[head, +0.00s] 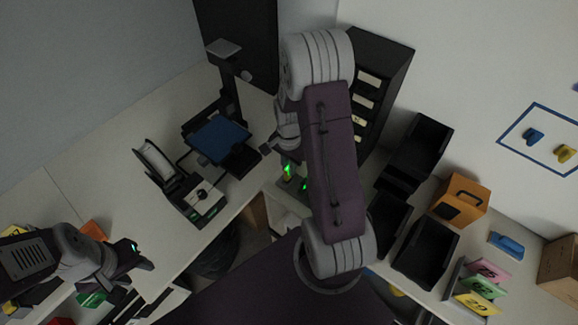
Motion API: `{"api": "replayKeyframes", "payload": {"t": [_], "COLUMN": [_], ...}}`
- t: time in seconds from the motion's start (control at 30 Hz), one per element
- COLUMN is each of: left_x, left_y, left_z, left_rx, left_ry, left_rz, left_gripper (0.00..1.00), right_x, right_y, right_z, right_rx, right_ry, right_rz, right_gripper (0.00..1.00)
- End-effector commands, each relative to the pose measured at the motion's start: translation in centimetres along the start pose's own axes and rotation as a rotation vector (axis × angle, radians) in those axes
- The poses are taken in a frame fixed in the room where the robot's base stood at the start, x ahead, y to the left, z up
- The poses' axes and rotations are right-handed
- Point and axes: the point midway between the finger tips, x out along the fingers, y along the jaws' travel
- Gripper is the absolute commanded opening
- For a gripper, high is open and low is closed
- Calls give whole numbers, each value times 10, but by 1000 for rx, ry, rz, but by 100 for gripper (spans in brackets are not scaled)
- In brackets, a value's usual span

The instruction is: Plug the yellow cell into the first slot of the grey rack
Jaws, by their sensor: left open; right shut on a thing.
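My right gripper (295,179) is below the bent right arm, partly hidden by its purple link, with green lights at the fingers. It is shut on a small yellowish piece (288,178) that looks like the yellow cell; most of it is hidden. A grey-green surface (291,191) shows just under it. It may be part of the grey rack, but I cannot tell, and no slots can be made out. Whether the cell touches it is unclear. My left gripper (146,256) is open and empty at the lower left, over the front of the left table.
A label printer (203,200) and a scale with a blue top (220,140) stand on the left table. Black bins (424,250), an orange box (459,198) and coloured cards (478,290) are at right. A dark drawer cabinet (390,65) stands behind the arm.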

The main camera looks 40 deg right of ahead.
Motion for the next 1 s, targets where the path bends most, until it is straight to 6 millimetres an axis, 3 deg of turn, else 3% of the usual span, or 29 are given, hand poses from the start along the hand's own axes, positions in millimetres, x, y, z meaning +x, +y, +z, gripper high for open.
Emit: {"api": "replayKeyframes", "payload": {"t": [1.0], "left_x": [4], "left_y": [0], "left_z": [0], "left_rx": [0], "left_ry": [0], "left_rz": [0], "left_gripper": [42], "right_x": [8], "right_y": [0], "right_z": [0], "right_rx": [0], "right_ry": [0], "right_rz": [0], "right_gripper": [0]}}
